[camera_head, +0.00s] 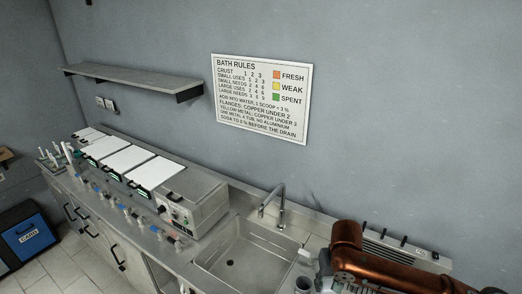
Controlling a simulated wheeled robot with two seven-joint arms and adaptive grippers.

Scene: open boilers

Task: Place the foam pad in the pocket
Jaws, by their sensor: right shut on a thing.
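My right gripper (325,282) is at the bottom edge, right of the sink, partly cut off by the frame. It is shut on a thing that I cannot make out. A large copper-brown tubular shape (390,262) lies across the lower right corner and hides much of the counter there. I cannot make out the foam pad or a pocket in this view. My left gripper is not in view.
A steel sink (232,262) with a tap (273,201) is set in the counter. Left of it stand a grey unit (192,203) with several white lids and small taps. A rules sign (262,97) and a shelf (135,78) are on the wall. A blue bin (28,238) stands at the left.

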